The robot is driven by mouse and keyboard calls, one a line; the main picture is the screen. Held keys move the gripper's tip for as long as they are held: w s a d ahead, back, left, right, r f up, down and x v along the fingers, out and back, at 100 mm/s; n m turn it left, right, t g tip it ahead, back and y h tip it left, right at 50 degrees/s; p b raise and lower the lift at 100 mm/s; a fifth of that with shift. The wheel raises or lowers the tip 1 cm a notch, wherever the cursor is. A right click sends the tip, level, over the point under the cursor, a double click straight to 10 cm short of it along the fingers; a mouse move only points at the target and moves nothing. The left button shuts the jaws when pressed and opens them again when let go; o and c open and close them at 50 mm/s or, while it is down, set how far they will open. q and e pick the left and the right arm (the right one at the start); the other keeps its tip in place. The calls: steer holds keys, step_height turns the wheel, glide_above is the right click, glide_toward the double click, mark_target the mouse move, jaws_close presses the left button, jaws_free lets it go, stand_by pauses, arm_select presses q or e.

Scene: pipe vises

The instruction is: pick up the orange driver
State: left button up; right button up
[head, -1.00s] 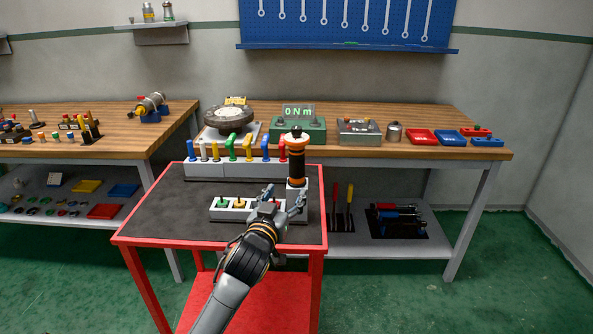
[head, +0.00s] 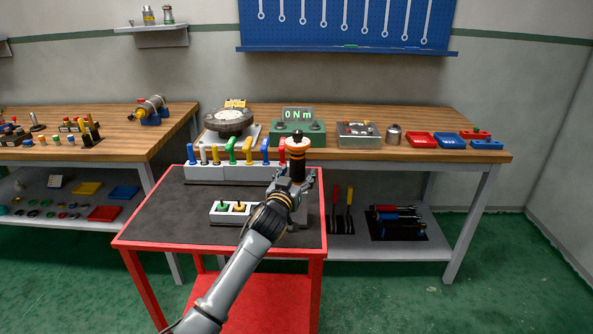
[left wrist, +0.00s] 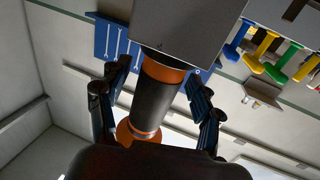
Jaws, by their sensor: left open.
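The orange driver (head: 297,160) is a dark upright cylinder with orange bands and a black knob on top. It stands in a grey block holder on the red cart, at its right side. In the left wrist view the driver (left wrist: 150,98) appears between the two fingers, its orange collar near the grey block. My left gripper (head: 297,180) is at the lower part of the driver, open, with a finger on each side. The left wrist view shows gaps between the fingers (left wrist: 158,82) and the driver. My right gripper is not in view.
A rack of coloured-handled tools (head: 230,172) stands at the cart's back. A small white block with coloured knobs (head: 232,218) sits left of the gripper, partly hidden by my arm. The cart's dark top (head: 165,215) is clear at the left. A workbench (head: 440,152) stands behind.

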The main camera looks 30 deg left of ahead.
arm_select(q)
steer(key=shift+c, duration=0.4)
jaws_close()
steer(key=shift+r, duration=0.2)
steer(key=shift+a+r, duration=0.1)
steer(key=shift+r, duration=0.5)
step_height(320, 180, up, 17)
steer(key=shift+f+p, duration=0.1)
steer(key=shift+p, duration=0.2)
